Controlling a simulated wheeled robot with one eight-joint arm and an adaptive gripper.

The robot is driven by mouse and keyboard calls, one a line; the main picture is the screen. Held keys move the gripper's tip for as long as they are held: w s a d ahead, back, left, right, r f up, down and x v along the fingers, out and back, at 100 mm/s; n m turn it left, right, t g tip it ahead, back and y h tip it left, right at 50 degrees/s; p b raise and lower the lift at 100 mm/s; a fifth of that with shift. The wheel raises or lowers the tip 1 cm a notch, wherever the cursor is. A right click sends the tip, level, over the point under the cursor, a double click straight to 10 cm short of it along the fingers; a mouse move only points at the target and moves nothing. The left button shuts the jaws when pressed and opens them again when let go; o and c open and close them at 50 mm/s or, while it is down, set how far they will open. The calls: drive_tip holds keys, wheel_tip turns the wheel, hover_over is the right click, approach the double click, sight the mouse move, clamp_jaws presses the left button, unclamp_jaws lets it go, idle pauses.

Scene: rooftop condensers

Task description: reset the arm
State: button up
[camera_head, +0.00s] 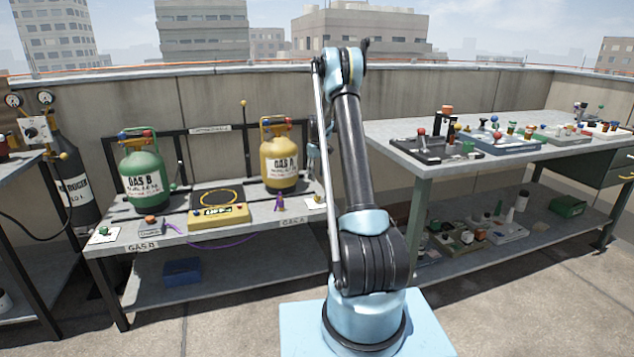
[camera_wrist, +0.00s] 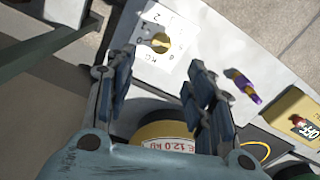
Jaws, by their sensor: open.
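My gripper (camera_wrist: 160,62) is open and empty in the wrist view, its two dark blue fingers spread apart. Between and beyond the fingers is a white plate with a yellow knob (camera_wrist: 160,42) and numbers around it. The yellow GAS A cylinder (camera_wrist: 165,131) shows just below, partly hidden by the fingers and palm. In the head view my arm stands raised and bent, and my gripper (camera_head: 313,152) hangs at the right of the GAS A cylinder (camera_head: 279,165), mostly hidden behind the arm. The knob plate (camera_head: 315,202) lies at the bench's right end.
The bench (camera_head: 200,235) also holds a green GAS B cylinder (camera_head: 142,175), a yellow scale (camera_head: 218,214) and a purple piece (camera_head: 280,203). A cluttered grey table (camera_head: 400,145) stands right. A dark nitrogen cylinder (camera_head: 75,170) stands left. Open floor lies in front.

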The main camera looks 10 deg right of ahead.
idle(0.3)
drive_tip(key=s+r+m, duration=0.1)
drive_tip(key=s+r, duration=0.6)
drive_tip(key=s, duration=0.3)
drive_tip(key=s+r+m+t, duration=0.1)
drive_tip(key=s+r, duration=0.6)
drive_tip(key=s, duration=0.3)
drive_tip(key=s+r, duration=0.7)
drive_tip(key=s, duration=0.4)
drive_tip(key=s+f+m, duration=0.1)
drive_tip(key=s+f, duration=0.2)
drive_tip(key=s, duration=0.7)
drive_tip(key=s+f+m, duration=0.1)
drive_tip(key=s+f, duration=0.3)
drive_tip(key=s, duration=0.7)
drive_tip(key=s+f+m+t, duration=0.1)
drive_tip(key=s+f, duration=0.3)
drive_tip(key=s, duration=0.7)
drive_tip(key=shift+a+f, duration=0.25)
drive_tip(key=shift+s, duration=0.1)
